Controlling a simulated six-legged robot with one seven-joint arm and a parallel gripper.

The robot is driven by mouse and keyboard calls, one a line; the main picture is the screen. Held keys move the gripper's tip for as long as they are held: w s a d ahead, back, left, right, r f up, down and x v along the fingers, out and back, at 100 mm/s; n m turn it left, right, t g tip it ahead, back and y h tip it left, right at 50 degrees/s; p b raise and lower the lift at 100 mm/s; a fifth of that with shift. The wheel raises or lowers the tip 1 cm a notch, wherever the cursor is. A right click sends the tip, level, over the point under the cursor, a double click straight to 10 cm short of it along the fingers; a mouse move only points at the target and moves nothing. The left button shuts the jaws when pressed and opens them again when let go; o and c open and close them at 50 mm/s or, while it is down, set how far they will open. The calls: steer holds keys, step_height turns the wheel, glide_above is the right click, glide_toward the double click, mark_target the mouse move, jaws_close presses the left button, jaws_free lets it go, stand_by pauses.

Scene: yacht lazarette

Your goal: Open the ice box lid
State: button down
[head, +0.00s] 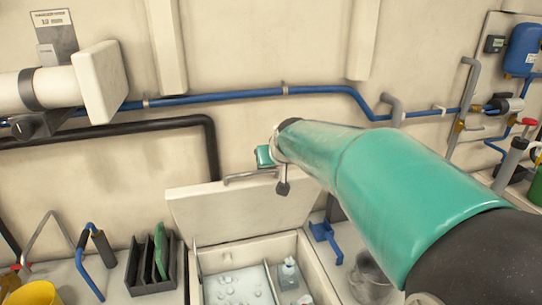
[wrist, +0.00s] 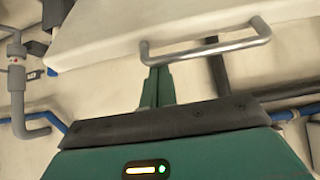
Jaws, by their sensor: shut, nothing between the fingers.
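The ice box lid (head: 240,210) is a pale panel standing raised, tilted up above the ice box (head: 312,268). The box's opening shows, with white ice in its left compartment. The lid's grey bar handle (head: 250,176) runs along its upper edge. In the wrist view the handle (wrist: 205,48) crosses in front of the pale lid (wrist: 190,20). My gripper (wrist: 158,72) is shut and empty, its fingertips close to the handle's left end; I cannot tell whether they touch. In the head view my green gripper (head: 264,156) is just above the handle, its fingertips not clearly visible.
A dark rack (head: 150,265) and a yellow container (head: 35,293) stand left of the box. A blue bracket (head: 325,240) and a grey bucket (head: 370,278) are to its right. Blue piping (head: 240,95) and black piping (head: 110,127) run along the wall behind.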

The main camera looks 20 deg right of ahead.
steer(key=v, duration=1.4)
steer(key=s+a+f+g, duration=0.2)
steer(key=s+f, duration=0.6)
steer(key=s, duration=0.4)
steer(key=shift+a, duration=0.2)
steer(key=c, duration=1.8)
jaws_free()
steer(key=shift+g, duration=0.8)
steer(key=s+f, duration=0.2)
steer(key=s, duration=0.1)
steer(key=s+f, duration=0.5)
steer(key=shift+s+a+f, duration=0.1)
steer(key=shift+s+a, duration=0.15)
steer(key=shift+s, duration=0.05)
steer(key=shift+o, duration=0.2)
steer(key=shift+a, duration=0.15)
